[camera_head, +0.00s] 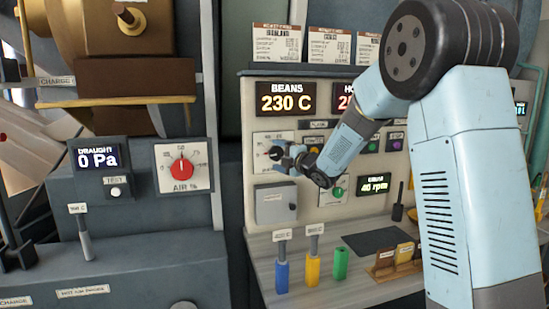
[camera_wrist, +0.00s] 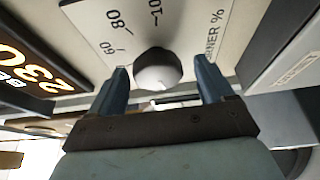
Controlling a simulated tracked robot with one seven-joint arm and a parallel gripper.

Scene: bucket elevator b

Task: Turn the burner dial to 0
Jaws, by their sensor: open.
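The burner dial (camera_wrist: 157,70) is a round pale grey knob on a white scale plate in the wrist view. The plate carries "60", "80", "10…" and "…NER %", tilted in this view. I cannot make out clearly where the dial's pointer stands. My gripper (camera_wrist: 160,72) is open, with one blue finger on each side of the knob. Small gaps show between the fingers and the knob. In the head view my gripper (camera_head: 287,158) is at the burner plate (camera_head: 262,139), below the "BEANS 230 C" display (camera_head: 286,99), and hides part of the dial.
A red AIR % dial (camera_head: 181,168) is on the grey panel to the left. A grey box (camera_head: 276,204) sits just below the burner plate. Blue, yellow and green handles (camera_head: 312,268) stand on the shelf below. A green knob (camera_head: 338,192) is to the right.

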